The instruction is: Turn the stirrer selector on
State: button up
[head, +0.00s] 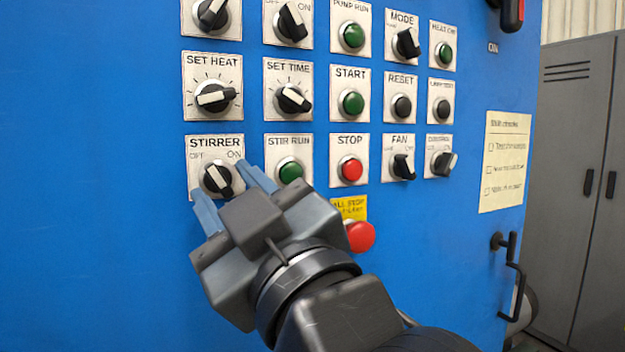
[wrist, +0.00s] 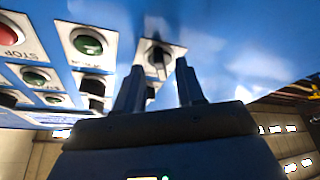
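The stirrer selector (head: 217,178) is a black knob with a pale stripe on a white plate labelled STIRRER, OFF at left and ON at right. Its handle slants from upper left to lower right, with the upper end toward OFF. My gripper (head: 224,183) is open in front of it, one finger at its lower left and the other at its right. The selector also shows in the wrist view (wrist: 157,55), between and beyond the two fingertips (wrist: 159,68). I cannot tell whether either finger touches it. The right finger partly covers the plate.
The green STIR RUN button (head: 291,172) is close to the right finger. The SET HEAT dial (head: 213,97) is just above. The red STOP button (head: 351,170) and a large red button (head: 359,236) are farther right. The blue panel (head: 90,180) is bare at left.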

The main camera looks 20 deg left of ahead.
jog(key=shift+w+a+r, duration=0.15)
jog(key=shift+a, duration=0.2)
jog(key=shift+c, duration=0.4)
grip_shut()
